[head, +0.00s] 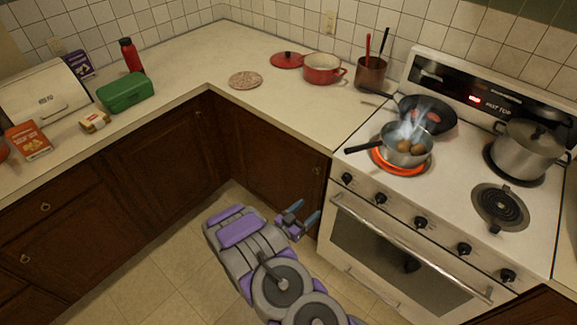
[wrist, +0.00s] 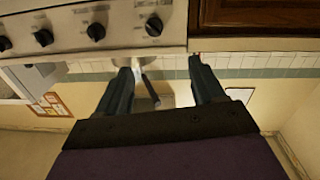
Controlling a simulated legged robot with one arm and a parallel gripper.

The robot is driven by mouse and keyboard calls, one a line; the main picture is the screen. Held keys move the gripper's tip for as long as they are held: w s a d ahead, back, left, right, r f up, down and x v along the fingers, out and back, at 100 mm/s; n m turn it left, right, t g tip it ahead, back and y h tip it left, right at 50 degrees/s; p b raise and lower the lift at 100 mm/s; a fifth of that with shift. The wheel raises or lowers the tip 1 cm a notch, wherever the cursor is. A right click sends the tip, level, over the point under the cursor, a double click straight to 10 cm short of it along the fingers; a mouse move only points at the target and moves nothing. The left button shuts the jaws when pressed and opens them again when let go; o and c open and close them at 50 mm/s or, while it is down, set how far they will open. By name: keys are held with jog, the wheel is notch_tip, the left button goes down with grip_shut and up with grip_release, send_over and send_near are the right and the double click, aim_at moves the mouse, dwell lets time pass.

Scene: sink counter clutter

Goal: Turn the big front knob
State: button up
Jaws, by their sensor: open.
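Several dark round knobs line the stove's front panel in the head view. The leftmost knob (head: 347,178) is closest to my gripper, and another knob (head: 420,223) sits at the middle; I cannot tell which is biggest. My gripper (head: 302,213) is low in front of the cabinet, left of the oven door and apart from the knobs. In the wrist view, which looks upside down, my gripper (wrist: 158,80) is open with nothing held between its fingers.
The oven door handle (head: 410,251) sticks out below the knobs. A steaming pan (head: 402,158) stands on a glowing front burner, its handle pointing left. A lidded pot (head: 527,155) stands at the back right. The floor (head: 175,260) around my arm is clear.

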jog(key=b+x, duration=0.1)
jog(key=x, duration=0.5)
jog(key=b+x, duration=0.1)
jog(key=x, duration=0.5)
jog(key=d+b+x, duration=0.1)
jog(key=x, duration=0.5)
jog(key=shift+s+d+f, duration=0.15)
jog(key=shift+f, duration=0.05)
jog(key=shift+d+f, duration=0.1)
jog(key=shift+s+a+n, duration=0.15)
jog(key=shift+a+n, duration=0.15)
jog(key=shift+n, duration=0.1)
jog(key=p+v, duration=0.2)
jog(key=v, duration=1.4)
jog(key=w+a+r+g+y+p, duration=0.1)
jog(key=w+a+r+g+y, duration=0.4)
jog(key=a+r+y, duration=0.55)
jog(key=s+r+n+g+y, duration=0.1)
jog(key=s+r+n+y, duration=0.1)
jog(key=r, duration=0.7)
jog(key=shift+s+r+n+g+y+p, duration=0.35)
jog(key=shift+s+y, duration=0.3)
jog(key=shift+s, duration=0.55)
jog(key=shift+a+f, duration=0.1)
jog(key=shift+a, duration=0.05)
